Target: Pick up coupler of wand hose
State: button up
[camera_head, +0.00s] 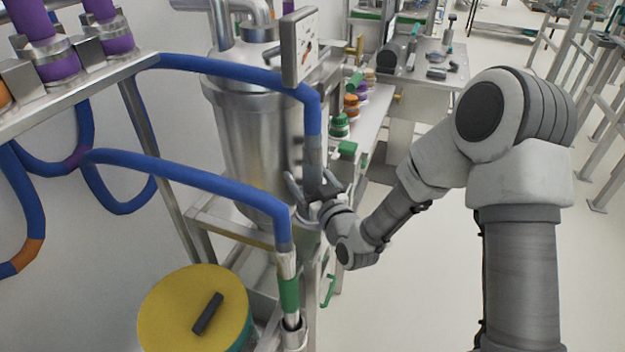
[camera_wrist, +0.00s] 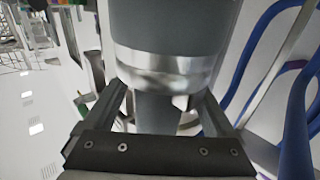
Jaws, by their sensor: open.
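A blue hose (camera_head: 245,72) arches over from the left and ends in an upright grey coupler (camera_head: 313,155) beside the steel vessel. My gripper (camera_head: 314,188) is open at the coupler's lower part. In the wrist view, the coupler (camera_wrist: 170,28) is a wide dark grey cylinder with a shiny silver band and a narrower grey part below. My fingers (camera_wrist: 160,92) stand on either side of that narrower part. I cannot tell whether they touch it. A second blue hose (camera_head: 190,178) ends lower down in a silver and green coupler (camera_head: 289,280).
A steel vessel (camera_head: 245,130) stands close behind the coupler, with a display panel (camera_head: 299,48) above. A yellow-lidded drum (camera_head: 180,300) is at lower left. A bench (camera_head: 375,120) with bottles stands behind. The floor at right is mostly open.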

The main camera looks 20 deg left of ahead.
aim_at(307, 160)
grip_shut()
dwell(0.5)
jog(key=shift+w+r, duration=0.1)
jog(key=shift+a+r, duration=0.1)
jog(key=shift+r, duration=0.4)
notch_tip(307, 160, up, 3)
jog(key=s+d+r, duration=0.4)
jog(key=d+r, duration=0.3)
jog(key=d, duration=0.4)
